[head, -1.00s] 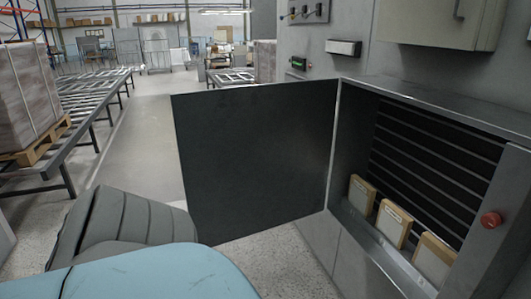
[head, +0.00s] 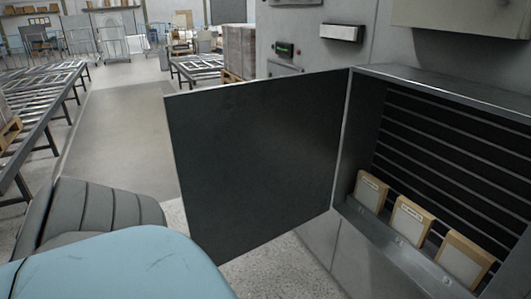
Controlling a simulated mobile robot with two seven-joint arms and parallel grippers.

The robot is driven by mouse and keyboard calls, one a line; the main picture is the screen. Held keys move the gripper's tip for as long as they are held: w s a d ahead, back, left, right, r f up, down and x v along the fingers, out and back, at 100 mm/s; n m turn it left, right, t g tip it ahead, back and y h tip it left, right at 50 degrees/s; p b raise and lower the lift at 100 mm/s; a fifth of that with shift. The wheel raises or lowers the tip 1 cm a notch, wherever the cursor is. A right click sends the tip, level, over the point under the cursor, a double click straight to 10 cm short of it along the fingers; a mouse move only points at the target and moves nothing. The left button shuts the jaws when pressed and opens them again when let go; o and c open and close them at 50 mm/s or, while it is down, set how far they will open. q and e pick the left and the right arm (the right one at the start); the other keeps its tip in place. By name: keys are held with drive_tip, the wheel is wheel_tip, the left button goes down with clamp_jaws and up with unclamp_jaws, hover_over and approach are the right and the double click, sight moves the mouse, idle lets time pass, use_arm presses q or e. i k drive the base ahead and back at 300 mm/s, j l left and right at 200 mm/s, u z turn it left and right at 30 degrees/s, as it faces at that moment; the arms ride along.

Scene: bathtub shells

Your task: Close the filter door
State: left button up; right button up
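The filter door (head: 258,160) is a dark flat panel with a thin light edge. It stands wide open, swung out to the left from the left edge of the filter cabinet (head: 445,85). Inside the cabinet are dark horizontal slats (head: 440,150) and three filters in tan frames (head: 369,191) standing in a row along the bottom ledge. Neither gripper is in view.
A grey machine wall with a small green-lit display (head: 285,49) rises behind the door. A roller conveyor (head: 40,110) runs along the left. Open floor (head: 125,150) lies between the conveyor and the door.

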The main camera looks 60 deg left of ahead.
sight(254, 160)
drive_tip(key=k+j, duration=0.15)
drive_tip(key=j, duration=0.25)
drive_tip(key=k+j+z, duration=0.1)
drive_tip(key=j, duration=0.35)
drive_tip(key=k+j+z, duration=0.1)
drive_tip(key=j, duration=0.3)
drive_tip(key=k+j, duration=0.3)
drive_tip(key=k+j+z, duration=0.1)
drive_tip(key=j, duration=0.4)
drive_tip(key=k+j, duration=0.1)
drive_tip(key=j, duration=0.25)
drive_tip(key=j+z, duration=0.1)
drive_tip(key=j, duration=0.25)
drive_tip(key=k+j, duration=0.15)
drive_tip(key=j, duration=0.2)
drive_tip(key=i+j, duration=0.1)
drive_tip(key=j, duration=0.4)
drive_tip(key=i+j+z, duration=0.1)
drive_tip(key=j, duration=0.45)
drive_tip(key=j+z, duration=0.1)
drive_tip(key=j, duration=0.4)
drive_tip(key=i, duration=0.05)
